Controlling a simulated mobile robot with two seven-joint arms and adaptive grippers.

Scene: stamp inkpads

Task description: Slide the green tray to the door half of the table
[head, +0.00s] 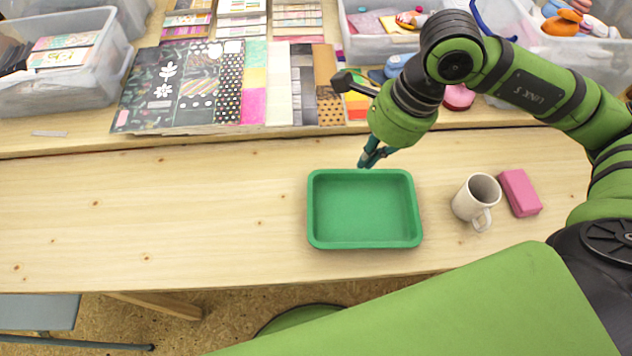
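The green tray (364,243) is a shallow, empty rectangular tray. It lies flat on the wooden table, right of the middle of the view and close to the front edge. My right gripper (372,160) points down just behind the tray's back rim. Its fingertips look close to the rim, but I cannot tell whether they touch it. My arm partly hides the fingers, and I cannot make out how far apart they are. My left gripper is not in view. No door shows in this view.
A white mug (477,199) and a pink block (520,193) stand right of the tray. The table (150,215) is clear to the left. Behind it, a raised shelf holds patterned papers (190,85) and clear bins (75,90). A grey seat (38,311) is at lower left.

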